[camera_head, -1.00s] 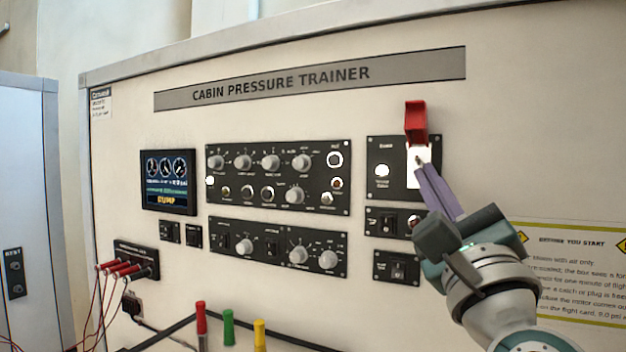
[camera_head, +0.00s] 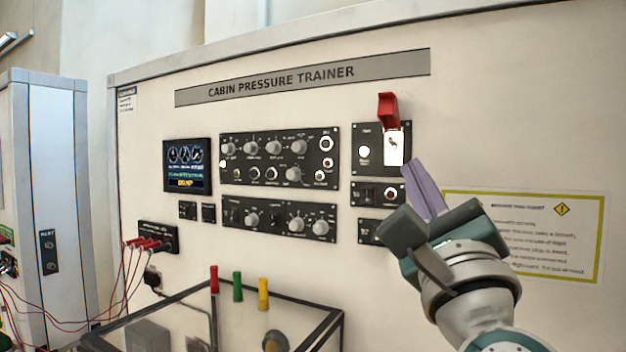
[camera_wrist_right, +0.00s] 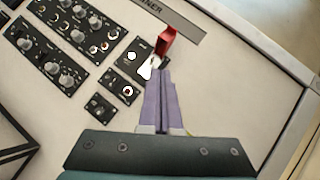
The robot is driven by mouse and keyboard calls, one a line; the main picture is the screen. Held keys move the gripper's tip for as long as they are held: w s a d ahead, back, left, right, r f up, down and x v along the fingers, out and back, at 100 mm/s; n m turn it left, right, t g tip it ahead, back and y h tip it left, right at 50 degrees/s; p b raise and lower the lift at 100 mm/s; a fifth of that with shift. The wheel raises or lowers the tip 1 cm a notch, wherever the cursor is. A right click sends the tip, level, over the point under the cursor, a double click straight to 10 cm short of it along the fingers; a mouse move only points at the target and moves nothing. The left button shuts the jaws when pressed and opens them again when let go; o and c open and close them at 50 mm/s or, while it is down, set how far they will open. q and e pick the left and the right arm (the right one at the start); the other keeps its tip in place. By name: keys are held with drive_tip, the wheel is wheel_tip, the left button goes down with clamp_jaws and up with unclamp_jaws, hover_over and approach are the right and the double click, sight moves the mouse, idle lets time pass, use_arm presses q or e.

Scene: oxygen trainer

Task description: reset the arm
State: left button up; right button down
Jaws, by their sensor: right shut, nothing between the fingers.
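My right gripper (camera_head: 418,177) is shut and empty, its purple fingers together. In the head view it is just right of and below the dump panel (camera_head: 368,167) at the upper right of the trainer. A red guard cover (camera_head: 388,109) stands raised at the top of that panel, above a white plate with a small toggle switch (camera_head: 393,147). In the right wrist view the fingertips (camera_wrist_right: 159,73) appear just below the red cover (camera_wrist_right: 165,40), overlapping the white plate's edge. Whether they touch it I cannot tell. My left gripper is not in view.
The trainer face holds a display (camera_head: 187,166), knob panels (camera_head: 280,157) and a notice (camera_head: 523,235) at right. Red cables plug into a jack block (camera_head: 158,238) at lower left. A clear box with red, green and yellow handles (camera_head: 237,285) stands in front.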

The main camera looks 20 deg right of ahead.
drive_tip(key=s+a+f+n+g+y+p, duration=0.15)
drive_tip(key=a+n+y+p, duration=0.25)
drive_tip(key=a+n+y, duration=0.95)
drive_tip(key=s+f+n+g+y+p, duration=0.1)
drive_tip(key=s+f+n+g+p, duration=0.25)
drive_tip(key=f+n+g, duration=0.55)
drive_tip(key=s+d+f+n+g+h+p, duration=0.2)
drive_tip(key=s+n, duration=0.4)
drive_tip(key=s, duration=0.4)
drive_tip(key=s+d+f+n+g+h+p, duration=0.1)
drive_tip(key=s+d+f+n+g+h, duration=0.2)
drive_tip(key=s, duration=0.7)
drive_tip(key=d+f+n+g, duration=0.1)
drive_tip(key=n+g, duration=0.1)
drive_tip(key=g, duration=0.1)
drive_tip(key=shift+s+n+p, duration=0.3)
drive_tip(key=shift+n+p, duration=0.05)
drive_tip(key=shift+p, duration=0.05)
